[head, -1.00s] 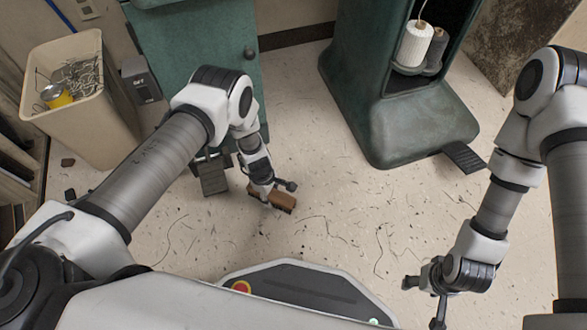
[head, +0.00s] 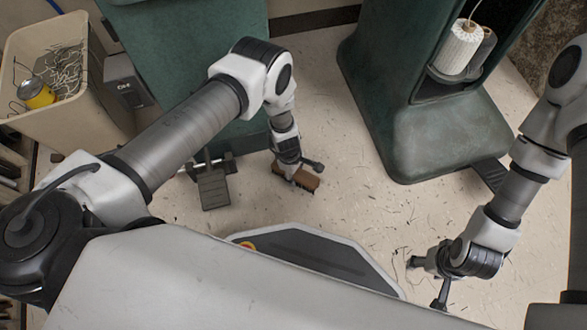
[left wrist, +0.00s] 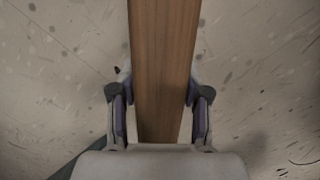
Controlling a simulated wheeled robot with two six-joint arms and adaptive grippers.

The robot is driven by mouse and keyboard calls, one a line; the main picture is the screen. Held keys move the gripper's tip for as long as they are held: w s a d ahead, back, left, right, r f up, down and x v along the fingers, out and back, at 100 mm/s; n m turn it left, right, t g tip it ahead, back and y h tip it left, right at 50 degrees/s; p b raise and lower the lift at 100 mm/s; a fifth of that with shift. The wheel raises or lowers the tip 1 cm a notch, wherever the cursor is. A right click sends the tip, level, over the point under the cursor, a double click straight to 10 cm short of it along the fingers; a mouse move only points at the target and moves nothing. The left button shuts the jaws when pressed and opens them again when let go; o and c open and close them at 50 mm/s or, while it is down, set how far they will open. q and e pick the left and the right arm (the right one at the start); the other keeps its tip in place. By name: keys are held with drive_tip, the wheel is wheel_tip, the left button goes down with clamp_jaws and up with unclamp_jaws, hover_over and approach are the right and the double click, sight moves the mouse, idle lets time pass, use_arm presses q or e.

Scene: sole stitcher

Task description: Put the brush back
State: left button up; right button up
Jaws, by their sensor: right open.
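The brush (head: 303,180) has a brown wooden body and is in my left gripper (head: 296,176), low over the floor in front of the green machines. In the left wrist view the brush's long wooden back (left wrist: 164,60) runs between the two fingers (left wrist: 160,105), which press on its sides. Its bristles are hidden, and I cannot tell its exact height over the floor. My right gripper (head: 425,283) is open and empty, low at the right of the head view.
A tan bin (head: 75,125) with wire scraps and a yellow can (head: 36,94) stands at the left. A green cabinet (head: 190,60) with a dark pedal (head: 213,188) stands behind. A green machine column (head: 440,130) with thread spools (head: 458,47) stands right. Speckled floor (head: 370,215) between is clear.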

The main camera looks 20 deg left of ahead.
use_arm(q)
drive_tip(key=shift+w+r, duration=0.1)
drive_tip(key=shift+r, duration=0.1)
drive_tip(key=shift+c, duration=0.5)
drive_tip(key=shift+f, duration=0.2)
drive_tip(key=o, duration=1.2)
drive_tip(key=r+p, duration=0.4)
drive_tip(key=r, duration=0.1)
drive_tip(key=a+r+p, duration=0.1)
drive_tip(key=r+p, duration=0.1)
drive_tip(key=r, duration=0.1)
drive_tip(key=shift+w, duration=0.1)
drive_tip(key=shift+f, duration=0.1)
